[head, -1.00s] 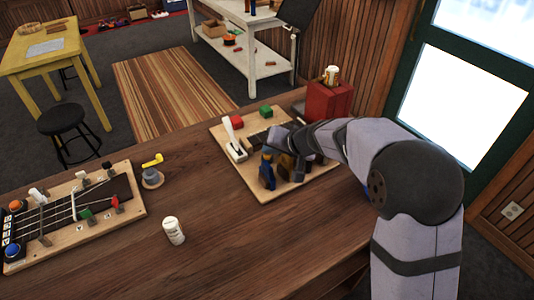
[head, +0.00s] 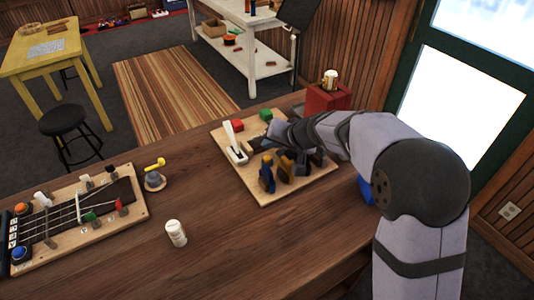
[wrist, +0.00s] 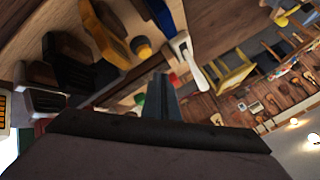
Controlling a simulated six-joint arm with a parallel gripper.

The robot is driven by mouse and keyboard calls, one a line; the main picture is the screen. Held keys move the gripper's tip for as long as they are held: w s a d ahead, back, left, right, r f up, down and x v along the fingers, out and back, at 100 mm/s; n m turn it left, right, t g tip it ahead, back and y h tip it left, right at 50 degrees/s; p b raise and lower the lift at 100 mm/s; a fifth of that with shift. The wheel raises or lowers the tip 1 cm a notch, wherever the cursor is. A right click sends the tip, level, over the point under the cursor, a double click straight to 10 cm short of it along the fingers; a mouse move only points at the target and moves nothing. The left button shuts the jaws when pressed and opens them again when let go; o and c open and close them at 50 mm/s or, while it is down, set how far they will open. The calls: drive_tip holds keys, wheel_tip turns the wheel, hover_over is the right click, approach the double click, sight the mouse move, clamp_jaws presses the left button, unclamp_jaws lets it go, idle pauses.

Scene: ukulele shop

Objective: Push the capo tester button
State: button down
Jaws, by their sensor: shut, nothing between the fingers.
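A wooden board (head: 277,194) lies on the table in the head view. It bears a white lever (head: 235,146), red and green blocks, and several upright clamp-like pieces in blue (head: 267,176), tan and black. In the wrist view a small round yellow knob on a dark base (wrist: 141,47) stands beside the tan and blue pieces; it may be the button, but I cannot tell. My gripper (head: 257,142) is over this board, just right of the lever. Its fingers (wrist: 161,88) are shut and empty. My arm hides part of the board's right side.
A second board (head: 75,240) with strings, an orange button (head: 21,209) and a blue button (head: 19,253) lies at the left. A grey holder with a yellow piece (head: 154,180) and a white bottle (head: 176,233) stand between. A red box (head: 328,98) is at the back right.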

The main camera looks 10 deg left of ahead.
drive_tip(key=shift+r+p, duration=0.75)
drive_tip(key=shift+r, duration=0.7)
drive_tip(key=s+d+r+m+g+h+p, duration=0.1)
drive_tip(key=s+d+g+h+p, duration=0.4)
drive_tip(key=s+d, duration=2.4)
drive_tip(key=h+p, duration=0.2)
drive_tip(key=p, duration=0.3)
drive_tip(key=shift+s+d+r+g, duration=0.2)
drive_tip(key=shift+d+r+g, duration=0.05)
drive_tip(key=shift+d+g, duration=0.15)
